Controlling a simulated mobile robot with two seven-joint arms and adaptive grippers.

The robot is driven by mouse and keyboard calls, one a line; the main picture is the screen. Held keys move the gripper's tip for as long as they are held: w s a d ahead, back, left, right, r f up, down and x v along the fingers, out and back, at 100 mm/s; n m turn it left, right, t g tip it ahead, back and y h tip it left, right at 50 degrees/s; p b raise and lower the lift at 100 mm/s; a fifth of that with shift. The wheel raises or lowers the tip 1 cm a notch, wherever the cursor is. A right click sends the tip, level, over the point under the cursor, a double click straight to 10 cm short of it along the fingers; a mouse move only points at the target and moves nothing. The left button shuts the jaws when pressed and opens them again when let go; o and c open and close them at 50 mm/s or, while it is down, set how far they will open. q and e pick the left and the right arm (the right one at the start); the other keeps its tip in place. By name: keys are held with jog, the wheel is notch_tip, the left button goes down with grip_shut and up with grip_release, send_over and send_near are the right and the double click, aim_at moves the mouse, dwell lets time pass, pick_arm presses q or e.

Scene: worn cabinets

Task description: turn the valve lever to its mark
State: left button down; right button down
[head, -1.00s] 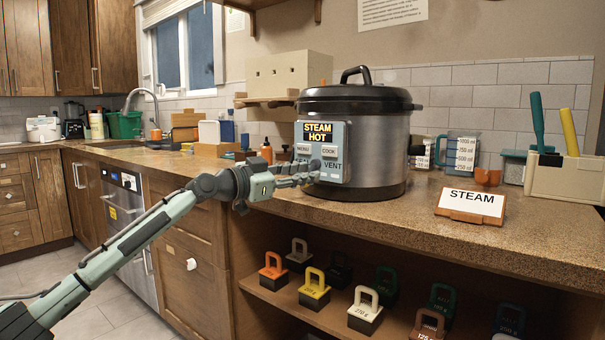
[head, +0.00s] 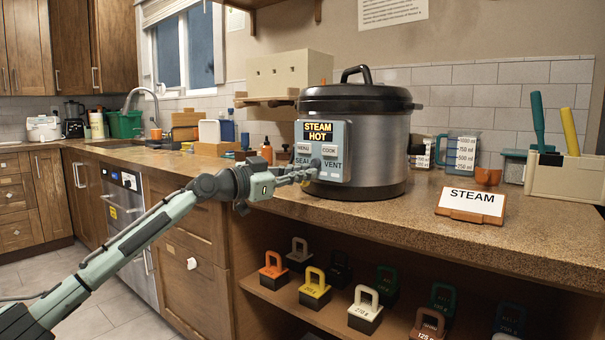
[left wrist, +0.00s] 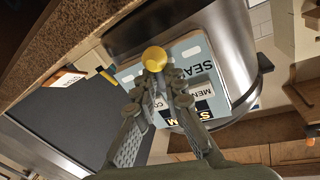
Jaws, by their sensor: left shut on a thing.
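The pressure cooker (head: 375,150) stands upright on the counter with its lid on. Its pale blue front panel (head: 336,176) has a lit STEAM HOT display, MENU and COOK buttons, and the words SEAL and VENT. My left gripper (head: 308,173) is at the lower part of this panel. In the left wrist view its fingers (left wrist: 165,82) are shut on the valve lever, whose yellow round end (left wrist: 154,58) sticks out past the fingertips. The fingers hide most of the lever, so its exact angle is hard to tell. My right gripper is not in view.
A card reading STEAM (head: 471,205) stands on the counter right of the cooker. Behind it are a measuring jug (head: 462,154) and a cream box (head: 560,180) with coloured handles. Several handled weights stand on the shelf below. The counter front right of the gripper is clear.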

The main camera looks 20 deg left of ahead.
pick_arm(q)
jog(key=shift+d, duration=0.1)
jog(key=n, duration=0.3)
jog(key=shift+s+d+f+t, duration=0.15)
jog(key=shift+d+t, duration=0.1)
jog(key=shift+t, duration=0.15)
jog(key=shift+d+n, duration=0.1)
jog(key=shift+n, duration=0.7)
jog(key=n+p, duration=0.1)
jog(key=n, duration=0.1)
jog(key=n+t+p, duration=0.1)
jog(key=n, duration=0.1)
jog(key=shift+s+d, duration=0.15)
jog(key=shift+d, duration=0.15)
jog(key=shift+n+t+p, duration=0.3)
jog(key=shift+n+p, duration=0.3)
jog(key=shift+n, duration=0.2)
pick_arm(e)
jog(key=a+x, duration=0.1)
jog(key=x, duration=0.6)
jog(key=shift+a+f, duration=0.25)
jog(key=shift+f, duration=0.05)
pick_arm(q)
jog(key=c, duration=1.6)
grip_release()
jog(key=shift+d, duration=0.1)
